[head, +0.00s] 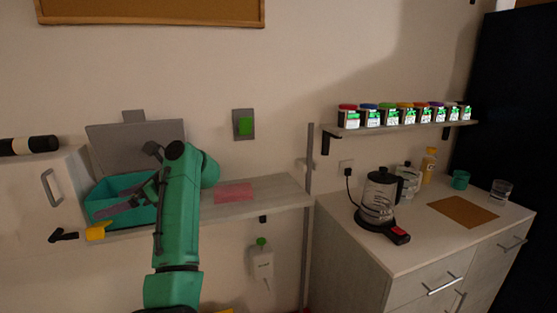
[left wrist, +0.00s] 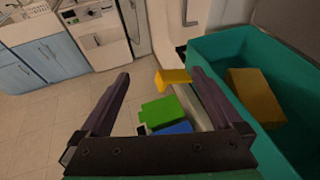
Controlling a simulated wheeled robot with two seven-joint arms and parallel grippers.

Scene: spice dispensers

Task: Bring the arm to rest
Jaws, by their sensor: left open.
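My left arm is teal and rises from the bottom of the head view. Its gripper (head: 122,203) is in front of a teal bin (head: 108,190) on the left. In the left wrist view the two dark fingers of this gripper (left wrist: 162,80) are wide apart, with nothing held between them. The same bin (left wrist: 222,45) stands to the right of the fingers there, with a yellow block (left wrist: 255,95) inside. My right gripper is in neither view.
A shelf board (head: 265,193) holds a pink pad (head: 234,191) right of my arm. Farther right, a counter carries a kettle (head: 379,195), and spice dispensers (head: 405,116) line a wall shelf. Below the fingers are a green block (left wrist: 162,111) and a yellow piece (left wrist: 173,77).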

